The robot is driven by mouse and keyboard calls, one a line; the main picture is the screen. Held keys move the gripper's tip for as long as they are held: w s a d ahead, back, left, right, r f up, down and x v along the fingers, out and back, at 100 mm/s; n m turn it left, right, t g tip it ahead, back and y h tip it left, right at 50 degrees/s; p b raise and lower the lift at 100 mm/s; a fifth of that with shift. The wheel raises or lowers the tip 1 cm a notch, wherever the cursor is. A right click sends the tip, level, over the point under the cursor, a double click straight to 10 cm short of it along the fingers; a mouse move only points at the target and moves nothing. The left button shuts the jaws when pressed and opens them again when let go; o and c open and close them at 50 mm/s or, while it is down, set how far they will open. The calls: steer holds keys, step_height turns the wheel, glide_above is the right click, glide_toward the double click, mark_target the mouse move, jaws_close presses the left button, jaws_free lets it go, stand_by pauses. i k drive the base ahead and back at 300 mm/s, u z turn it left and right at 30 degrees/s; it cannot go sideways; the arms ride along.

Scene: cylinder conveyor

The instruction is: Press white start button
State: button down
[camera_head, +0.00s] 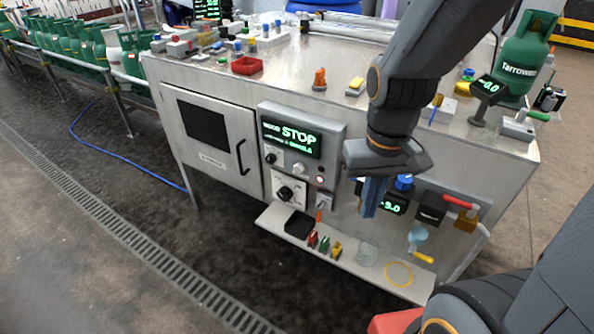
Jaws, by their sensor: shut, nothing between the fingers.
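The control panel (336,141) is a grey box on the front of the metal cabinet. Its green display (291,138) reads STOP. Below the display, a pale white button (299,168) sits between a black knob (270,157) and a small lit red button (320,179). I cannot read a label on the white button. My gripper (369,212) is shut and empty, with blue fingers pointing down. It appears to the right of the panel and clear of the white button. It partly hides a second display (392,206).
A shelf (345,262) with small coloured items juts out below the panel. A red-handled valve (461,204) is on the right. The cabinet top (300,75) holds several small parts and a green gas cylinder (522,60). Open floor lies in front, left.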

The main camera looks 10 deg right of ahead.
mark_target(298, 168)
steer(key=z, duration=1.2)
steer(key=k, duration=1.1)
steer(key=u, duration=1.15)
